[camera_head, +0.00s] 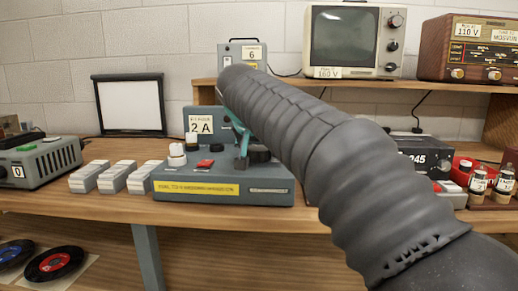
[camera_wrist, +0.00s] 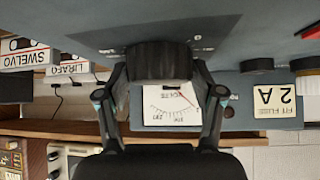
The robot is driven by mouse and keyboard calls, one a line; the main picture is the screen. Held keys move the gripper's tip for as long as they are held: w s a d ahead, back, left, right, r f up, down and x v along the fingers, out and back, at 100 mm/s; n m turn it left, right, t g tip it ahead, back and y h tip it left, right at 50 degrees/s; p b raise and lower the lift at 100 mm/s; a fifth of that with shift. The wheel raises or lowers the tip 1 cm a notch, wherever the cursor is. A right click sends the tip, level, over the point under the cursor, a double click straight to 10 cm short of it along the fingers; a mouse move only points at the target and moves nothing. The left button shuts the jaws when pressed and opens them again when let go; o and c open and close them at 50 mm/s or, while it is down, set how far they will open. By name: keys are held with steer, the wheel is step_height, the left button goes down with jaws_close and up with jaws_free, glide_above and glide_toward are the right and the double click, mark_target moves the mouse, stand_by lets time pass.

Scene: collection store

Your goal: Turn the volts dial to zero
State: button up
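The volts dial is a black ribbed knob (camera_wrist: 160,62) on the blue-grey console (camera_wrist: 235,30). In the wrist view, which is upside down, my gripper (camera_wrist: 160,68) has one finger on each side of the knob, both appearing to touch it. A white meter face (camera_wrist: 172,112) marked volts shows beyond the knob, partly hidden by my fingers; its thin red needle stands off to one side and its exact reading is too small to tell. In the head view my gripper (camera_head: 241,140) reaches down to the console (camera_head: 215,176), and my arm hides the meter.
A black box (camera_head: 425,153) and a red tray with small bottles (camera_head: 479,179) stand to the right. A shelf (camera_head: 375,84) runs behind.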

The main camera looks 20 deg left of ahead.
steer(key=c, duration=0.5)
steer(key=shift+c, duration=0.2)
steer(key=shift+n, duration=0.3)
steer(key=n+g+y, duration=0.1)
steer(key=n+y, duration=0.2)
steer(key=shift+d, duration=0.1)
steer(key=n+g+y, duration=0.1)
steer(key=n, duration=0.1)
steer(key=n+g+y, duration=0.1)
steer(key=n, duration=0.2)
steer(key=shift+w+y, duration=0.1)
steer(key=shift+y, duration=0.3)
steer(key=n+g+y, duration=0.1)
steer(key=n+g, duration=0.1)
steer(key=n+g+y, duration=0.1)
steer(key=n, duration=0.2)
steer(key=shift+f+g, duration=0.1)
steer(key=shift+g, duration=0.3)
steer(key=n+g, duration=0.4)
steer(key=n, duration=0.1)
steer(key=shift+n+g, duration=0.3)
steer(key=shift+n, duration=0.2)
